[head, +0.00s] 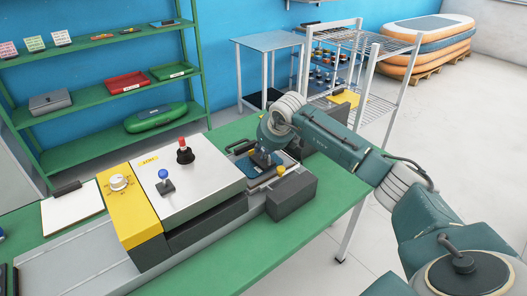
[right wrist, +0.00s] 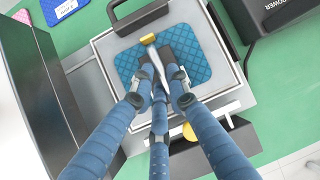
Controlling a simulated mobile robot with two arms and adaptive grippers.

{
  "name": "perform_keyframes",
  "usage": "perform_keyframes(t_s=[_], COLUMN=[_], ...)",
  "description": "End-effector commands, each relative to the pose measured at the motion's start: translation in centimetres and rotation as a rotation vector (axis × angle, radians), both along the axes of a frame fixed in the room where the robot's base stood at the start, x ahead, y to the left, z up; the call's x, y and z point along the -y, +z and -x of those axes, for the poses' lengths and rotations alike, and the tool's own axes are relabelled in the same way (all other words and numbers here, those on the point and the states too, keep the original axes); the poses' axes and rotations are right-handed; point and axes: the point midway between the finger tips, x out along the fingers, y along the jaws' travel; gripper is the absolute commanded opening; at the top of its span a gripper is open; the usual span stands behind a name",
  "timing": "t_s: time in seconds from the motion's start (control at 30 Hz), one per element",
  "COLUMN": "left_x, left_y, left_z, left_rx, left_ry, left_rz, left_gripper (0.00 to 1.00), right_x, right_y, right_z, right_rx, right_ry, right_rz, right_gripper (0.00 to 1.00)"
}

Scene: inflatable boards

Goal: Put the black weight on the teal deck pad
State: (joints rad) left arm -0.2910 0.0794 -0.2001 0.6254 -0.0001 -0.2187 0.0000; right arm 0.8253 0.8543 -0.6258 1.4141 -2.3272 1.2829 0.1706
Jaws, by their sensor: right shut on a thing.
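The teal deck pad (right wrist: 196,45) is a quilted blue-teal square lying flat on a light grey plate in the right wrist view. It also shows, partly covered, under my right gripper in the head view. My right gripper (right wrist: 157,77) is over the pad, its fingers closed around a slim silver tool with a brass end (right wrist: 148,39). Its lower part is hidden between the fingers. Dark shapes flank the tool at the fingertips; I cannot tell whether any belongs to the black weight, which I cannot make out clearly elsewhere. My left gripper is out of view.
A steel machine (head: 205,190) with a yellow panel stands left of the pad on the green table (head: 265,255). A black handle (right wrist: 137,16) is at the plate's far edge. A dark block (head: 292,199) and yellow knob (head: 281,170) stand in front. Wire shelving (head: 360,45) stands behind.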

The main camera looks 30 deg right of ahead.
Motion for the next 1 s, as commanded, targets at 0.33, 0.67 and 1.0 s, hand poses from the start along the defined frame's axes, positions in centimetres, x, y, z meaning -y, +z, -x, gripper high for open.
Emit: perform_keyframes(t_s=[0.33, 0.67, 1.0], left_x=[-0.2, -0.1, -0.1], left_y=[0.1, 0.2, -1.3], left_z=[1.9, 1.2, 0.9], left_rx=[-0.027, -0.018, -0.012], left_ry=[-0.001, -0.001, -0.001], left_rz=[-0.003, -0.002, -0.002], left_gripper=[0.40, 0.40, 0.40], right_x=[0.0, 0.0, -0.2], right_y=[-1.0, -1.0, 2.3], right_z=[0.0, 0.0, 1.9], right_rx=[0.002, 0.002, 0.009], right_ry=[0.000, 0.000, 0.001], right_rz=[0.000, 0.000, 0.003], right_gripper=[0.17, 0.34, 0.34])
